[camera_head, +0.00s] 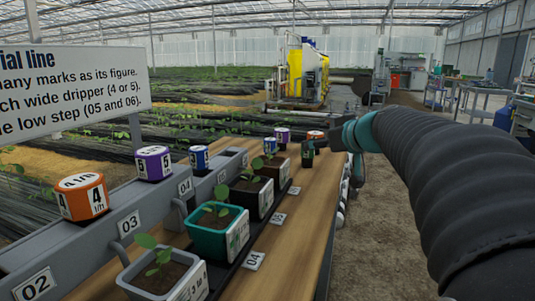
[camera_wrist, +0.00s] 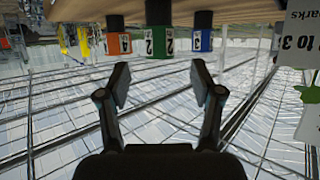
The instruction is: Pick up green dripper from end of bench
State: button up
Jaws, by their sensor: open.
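The green dripper (camera_wrist: 158,43), marked with a 2, shows at the top of the wrist view, which looks upside down. It sits between an orange dripper (camera_wrist: 117,43) and a blue dripper (camera_wrist: 203,40), lined up with the gap between my fingers. In the head view it looks small and dark green (camera_head: 307,158) near the far end of the wooden bench (camera_head: 300,215). My gripper (camera_wrist: 160,84) is open and empty, its fingers apart from the green dripper. In the head view my gripper (camera_head: 338,137) is just right of it; its fingers are hard to make out.
Potted seedlings in a teal pot (camera_head: 218,237) and dark pots line the bench. Orange (camera_head: 82,197), purple (camera_head: 153,163) and blue (camera_head: 199,158) drippers stand on the grey stepped rail. A white sign (camera_head: 75,85) is at left.

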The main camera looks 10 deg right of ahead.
aim_at(308, 155)
jog(key=x, duration=0.5)
jog(key=shift+s, duration=0.1)
jog(key=c, duration=1)
